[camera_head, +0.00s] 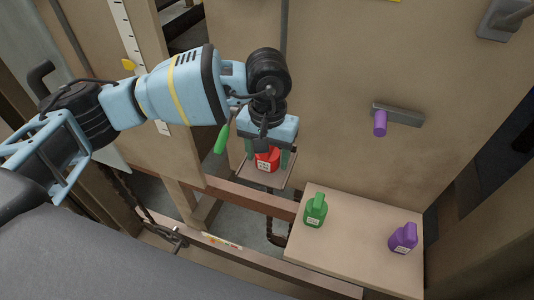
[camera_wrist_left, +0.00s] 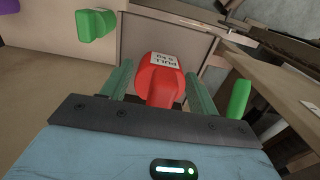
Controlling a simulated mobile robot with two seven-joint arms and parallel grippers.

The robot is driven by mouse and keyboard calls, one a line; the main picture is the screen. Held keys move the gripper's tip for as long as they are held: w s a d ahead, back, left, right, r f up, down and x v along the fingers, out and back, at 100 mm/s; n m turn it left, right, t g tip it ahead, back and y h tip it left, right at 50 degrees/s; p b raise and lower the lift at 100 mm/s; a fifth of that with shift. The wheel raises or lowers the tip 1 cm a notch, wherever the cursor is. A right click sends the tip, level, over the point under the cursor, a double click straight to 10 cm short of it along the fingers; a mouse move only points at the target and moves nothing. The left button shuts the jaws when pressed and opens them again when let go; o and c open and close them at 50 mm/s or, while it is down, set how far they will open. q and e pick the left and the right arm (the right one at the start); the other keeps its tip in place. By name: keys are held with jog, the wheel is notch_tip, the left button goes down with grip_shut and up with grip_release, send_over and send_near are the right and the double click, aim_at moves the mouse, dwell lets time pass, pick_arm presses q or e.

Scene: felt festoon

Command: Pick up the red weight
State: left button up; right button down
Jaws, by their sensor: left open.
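The red weight (camera_head: 267,160) has a white label and sits on a small hanging tray (camera_head: 258,178). My left gripper (camera_head: 268,153) is open, with one finger on either side of the weight. In the left wrist view the red weight (camera_wrist_left: 160,88) stands between the two green fingers of the gripper (camera_wrist_left: 159,72), its label facing up. A narrow gap seems to show beside each finger; whether either one touches is hard to tell. My right gripper is not in view.
A green weight (camera_head: 315,211) and a purple weight (camera_head: 403,239) stand on a wooden shelf (camera_head: 345,250) at the right. A green handle (camera_head: 222,138) hangs left of the gripper. A purple peg (camera_head: 380,123) juts from the back panel. A wooden rail (camera_head: 240,193) runs below.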

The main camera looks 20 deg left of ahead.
pick_arm(q)
jog(key=c, duration=0.9)
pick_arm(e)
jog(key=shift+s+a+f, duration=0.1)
pick_arm(q)
jog(key=shift+r, duration=0.1)
jog(key=shift+r, duration=0.1)
jog(key=shift+r, duration=0.25)
jog(key=r, duration=0.2)
jog(key=shift+s+r+b, duration=0.3)
jog(key=shift+s+b, duration=0.05)
jog(key=shift+b, duration=0.05)
jog(key=s+d+r+b, duration=0.1)
jog(key=s, duration=1.4)
jog(key=shift+s+d+r, duration=0.15)
jog(key=shift+d+r, duration=0.15)
jog(key=shift+d, duration=0.05)
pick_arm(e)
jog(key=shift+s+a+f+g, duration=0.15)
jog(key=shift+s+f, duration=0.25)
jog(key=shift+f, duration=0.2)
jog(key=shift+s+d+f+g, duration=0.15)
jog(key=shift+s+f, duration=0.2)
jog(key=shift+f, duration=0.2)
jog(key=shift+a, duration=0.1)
